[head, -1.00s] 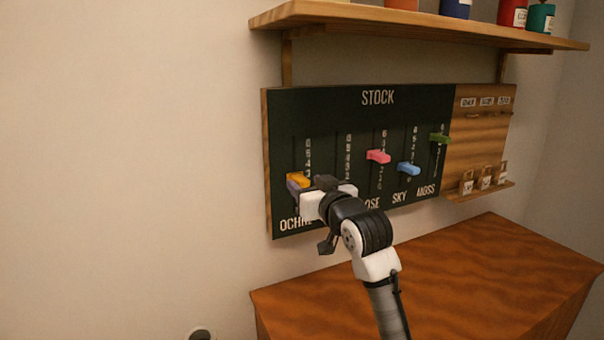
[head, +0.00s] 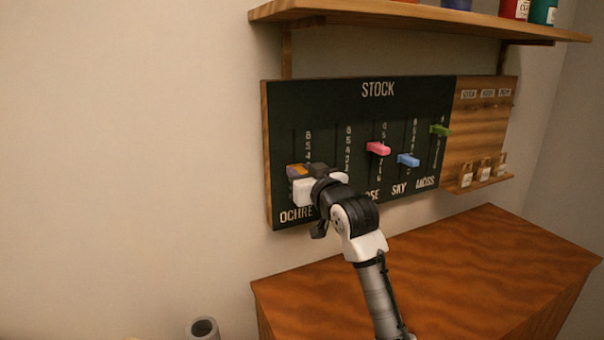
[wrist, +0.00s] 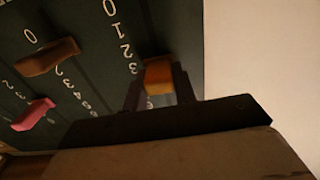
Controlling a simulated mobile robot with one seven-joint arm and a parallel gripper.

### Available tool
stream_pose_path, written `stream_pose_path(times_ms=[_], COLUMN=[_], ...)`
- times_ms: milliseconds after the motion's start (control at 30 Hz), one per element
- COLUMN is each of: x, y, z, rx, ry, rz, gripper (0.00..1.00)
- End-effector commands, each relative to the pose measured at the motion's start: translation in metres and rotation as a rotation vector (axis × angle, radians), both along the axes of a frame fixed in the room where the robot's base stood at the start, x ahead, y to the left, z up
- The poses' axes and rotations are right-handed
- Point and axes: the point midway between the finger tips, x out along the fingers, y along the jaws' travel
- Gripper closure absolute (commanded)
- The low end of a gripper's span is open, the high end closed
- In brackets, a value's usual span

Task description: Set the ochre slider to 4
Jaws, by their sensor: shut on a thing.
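The orange ochre slider (head: 296,170) is in the leftmost column of the dark STOCK board (head: 415,105), above the OCHRE label. My gripper (head: 303,171) is at it, coming from the right. In the wrist view the orange slider (wrist: 158,76) sits between the two dark fingers (wrist: 159,88), which are shut on it. There the slider is roughly level with the 3 beside its slot; the exact mark is hard to read. In the head view the numbers 4 and up show above the slider; my gripper covers lower ones.
A brown slider (wrist: 48,56) stands in the neighbouring column near 0; my arm hides it in the head view. Pink (head: 378,148), blue (head: 408,160) and green (head: 440,131) sliders lie further right. A shelf (head: 400,18) is above, a wooden cabinet (head: 470,260) below.

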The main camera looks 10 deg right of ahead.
Motion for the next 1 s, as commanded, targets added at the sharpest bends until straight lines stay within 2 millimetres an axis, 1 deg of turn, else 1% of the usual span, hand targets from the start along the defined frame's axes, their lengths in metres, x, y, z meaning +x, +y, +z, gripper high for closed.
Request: stream_pose_path(times_ms=[167,333,600,633,700,767,800,1000], x=[0.000,0.000,0.000,0.000,0.000,0.000,0.000,0.000], y=[0.000,0.001,0.000,0.000,0.000,0.000,0.000,0.000], z=[0.004,0.025,0.025,0.025,0.025,0.025,0.025,0.025], rx=[0.000,0.001,0.001,0.001,0.001,0.001,0.001,0.001], ry=[-0.001,-0.002,0.000,0.000,0.000,0.000,0.000,0.000], rz=[0.001,0.002,0.001,0.001,0.001,0.001,0.001,0.001], gripper=[1.00,1.00,1.00,0.70,0.61,0.53,0.51,0.51])
